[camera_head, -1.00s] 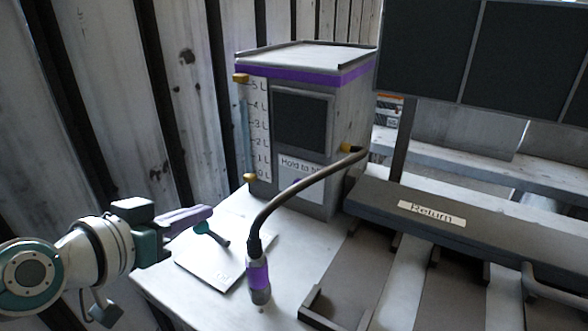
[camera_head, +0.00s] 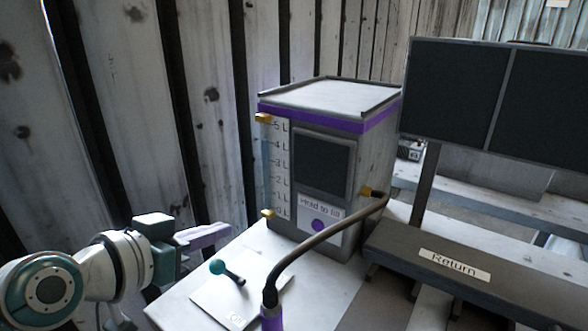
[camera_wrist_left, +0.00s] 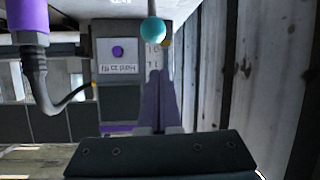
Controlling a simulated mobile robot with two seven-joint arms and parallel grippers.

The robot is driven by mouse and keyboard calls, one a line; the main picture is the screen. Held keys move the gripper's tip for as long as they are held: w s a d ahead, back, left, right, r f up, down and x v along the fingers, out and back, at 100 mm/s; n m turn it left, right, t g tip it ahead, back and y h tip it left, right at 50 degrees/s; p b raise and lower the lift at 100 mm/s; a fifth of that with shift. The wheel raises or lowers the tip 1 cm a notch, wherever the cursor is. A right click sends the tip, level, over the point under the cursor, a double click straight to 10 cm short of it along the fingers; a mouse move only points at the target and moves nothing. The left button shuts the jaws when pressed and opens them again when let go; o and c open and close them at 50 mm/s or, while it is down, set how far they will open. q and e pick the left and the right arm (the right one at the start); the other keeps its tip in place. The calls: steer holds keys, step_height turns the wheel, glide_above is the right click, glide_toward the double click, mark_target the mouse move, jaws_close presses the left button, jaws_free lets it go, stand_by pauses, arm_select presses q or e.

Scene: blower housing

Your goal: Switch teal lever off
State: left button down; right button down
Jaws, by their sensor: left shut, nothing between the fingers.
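The teal lever has a round teal knob (camera_head: 217,267) on a dark rod, tilted to the left above a white plate (camera_head: 212,300) on the table. In the left wrist view the teal knob (camera_wrist_left: 153,30) shows at the top, just beyond the fingertips. My left gripper (camera_head: 228,230) is shut and empty, with its purple-grey fingers behind and above the knob in the head view. A gap shows between them there. The closed fingers also show in the left wrist view (camera_wrist_left: 158,75). My right gripper is not in view.
A grey tank (camera_head: 377,160) with a purple band and litre scale stands behind the plate. A dark hose (camera_head: 320,240) runs from it to a purple nozzle (camera_head: 271,318) right of the lever. A "Return" rack (camera_head: 455,262) is at right, and a panelled wall (camera_head: 200,110) is behind.

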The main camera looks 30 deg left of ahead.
arm_select(q)
steer(key=v, duration=0.8)
steer(key=shift+s+f, duration=0.2)
steer(key=shift+f, duration=0.15)
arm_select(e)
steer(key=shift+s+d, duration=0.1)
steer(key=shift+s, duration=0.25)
